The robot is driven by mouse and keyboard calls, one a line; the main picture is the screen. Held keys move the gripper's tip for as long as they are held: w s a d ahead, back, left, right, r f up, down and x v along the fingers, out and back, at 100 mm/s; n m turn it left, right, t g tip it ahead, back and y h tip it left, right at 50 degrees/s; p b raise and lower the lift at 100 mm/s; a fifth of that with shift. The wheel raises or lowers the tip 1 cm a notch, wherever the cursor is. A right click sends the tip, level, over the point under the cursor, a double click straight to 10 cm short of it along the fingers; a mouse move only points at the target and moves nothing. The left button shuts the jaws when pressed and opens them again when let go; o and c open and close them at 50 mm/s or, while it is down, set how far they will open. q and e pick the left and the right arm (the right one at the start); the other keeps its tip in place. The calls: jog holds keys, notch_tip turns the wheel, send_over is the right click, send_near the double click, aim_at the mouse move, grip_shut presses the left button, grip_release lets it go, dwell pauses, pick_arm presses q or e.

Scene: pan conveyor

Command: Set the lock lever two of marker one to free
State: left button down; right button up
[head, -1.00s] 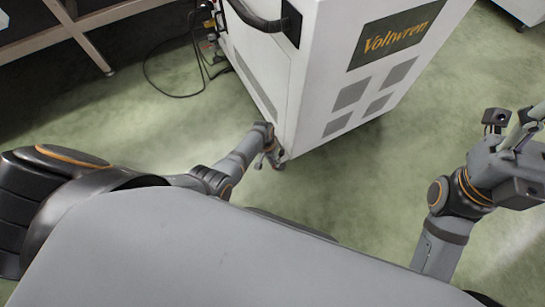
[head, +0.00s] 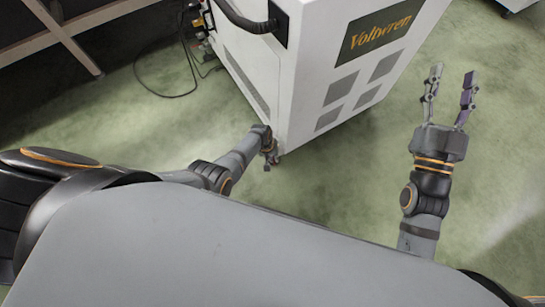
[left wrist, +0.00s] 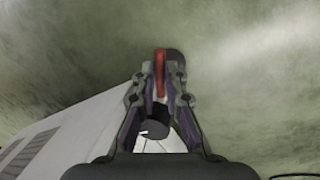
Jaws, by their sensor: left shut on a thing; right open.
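The white cabinet (head: 300,85) labelled Voltwren stands on the floor. My left gripper (head: 269,156) is low beside its near bottom corner. In the left wrist view, my left gripper (left wrist: 161,84) is shut on a narrow red lever (left wrist: 161,70). A dark round part (left wrist: 176,62) is just beyond the fingertips, and a dark caster-like part (left wrist: 156,126) shows between the fingers. The lever is too small to make out in the head view, and its setting cannot be told. My right gripper (head: 452,85) is open and empty above the floor, right of the cabinet.
A black handle (head: 255,22) sticks out at the cabinet's upper left. A dark cable (head: 165,94) lies on the floor at its left. A shelf frame (head: 75,35) stands at the upper left.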

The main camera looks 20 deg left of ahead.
pick_arm(q)
jog(key=shift+w, duration=0.1)
jog(key=c, duration=1.4)
grip_release()
notch_tip(320, 180, up, 12)
jog(key=a, duration=0.2)
jog(key=shift+s+a, duration=0.15)
jog(key=shift+s, duration=0.3)
jog(key=shift+f, duration=0.1)
